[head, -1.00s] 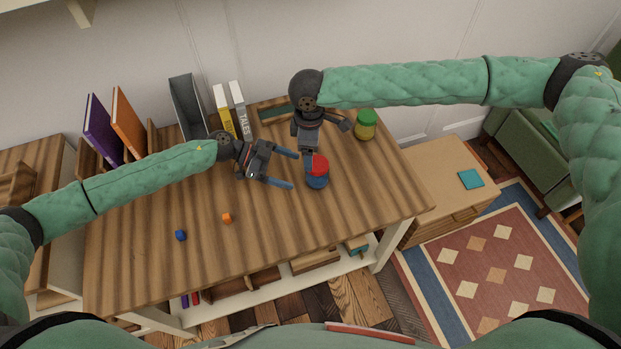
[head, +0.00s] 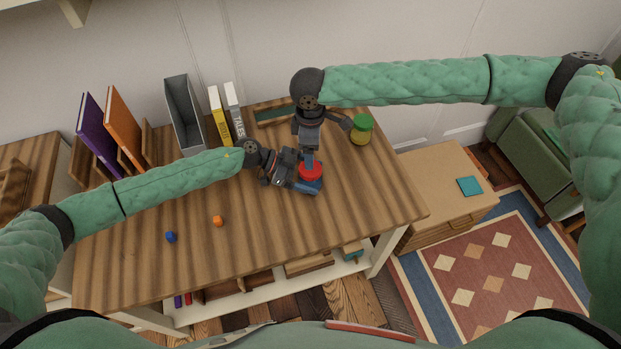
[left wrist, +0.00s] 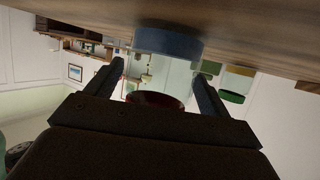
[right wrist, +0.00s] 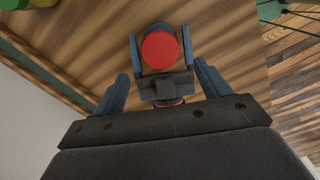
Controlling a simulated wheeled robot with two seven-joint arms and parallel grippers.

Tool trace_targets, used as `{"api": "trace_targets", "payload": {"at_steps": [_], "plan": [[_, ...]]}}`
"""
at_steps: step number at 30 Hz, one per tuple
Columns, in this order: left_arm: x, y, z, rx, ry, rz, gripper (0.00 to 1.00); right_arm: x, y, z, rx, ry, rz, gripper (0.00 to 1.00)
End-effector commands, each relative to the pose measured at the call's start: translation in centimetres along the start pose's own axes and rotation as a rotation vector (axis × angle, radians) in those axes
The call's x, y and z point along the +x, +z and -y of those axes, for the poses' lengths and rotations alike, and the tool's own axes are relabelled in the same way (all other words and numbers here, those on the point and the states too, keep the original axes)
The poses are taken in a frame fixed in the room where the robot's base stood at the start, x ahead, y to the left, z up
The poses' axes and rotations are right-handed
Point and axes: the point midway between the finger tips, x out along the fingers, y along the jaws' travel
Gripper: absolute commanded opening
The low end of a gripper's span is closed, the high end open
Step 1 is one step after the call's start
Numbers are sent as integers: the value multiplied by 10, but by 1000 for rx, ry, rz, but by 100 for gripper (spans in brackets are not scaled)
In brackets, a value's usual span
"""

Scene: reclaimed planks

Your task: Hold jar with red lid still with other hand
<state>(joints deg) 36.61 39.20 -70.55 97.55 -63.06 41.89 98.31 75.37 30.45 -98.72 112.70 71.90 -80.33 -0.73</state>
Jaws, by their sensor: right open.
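The jar with red lid (head: 310,172) stands upright on the plank table, with its blue base (left wrist: 168,43) showing in the left wrist view. My left gripper (head: 304,184) reaches in low from the left, with its fingers on either side of the jar; they look spread wide, and contact is not clear. My right gripper (head: 309,158) points down just above the jar, open and empty. In the right wrist view the red lid (right wrist: 160,50) lies ahead of its fingertips, flanked by the left gripper's fingers.
A green-lidded jar (head: 361,129) stands at the back right. Books (head: 227,113) and a grey holder (head: 184,112) line the back.

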Motion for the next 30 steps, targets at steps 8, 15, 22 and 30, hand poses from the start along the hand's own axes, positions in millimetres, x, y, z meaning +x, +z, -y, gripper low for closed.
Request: {"api": "trace_targets", "payload": {"at_steps": [8,15,22,30], "plan": [[0,0,0,0,0,0,25,0,0,0,0,0,0,75],[0,0,0,0,0,0,0,0,-4,2,49,1,-2,75],[0,0,0,0,0,0,0,-2,-20,6,313,9,-16,75],[0,0,0,-1,0,0,0,-7,-37,9,727,18,-38,75]]}}
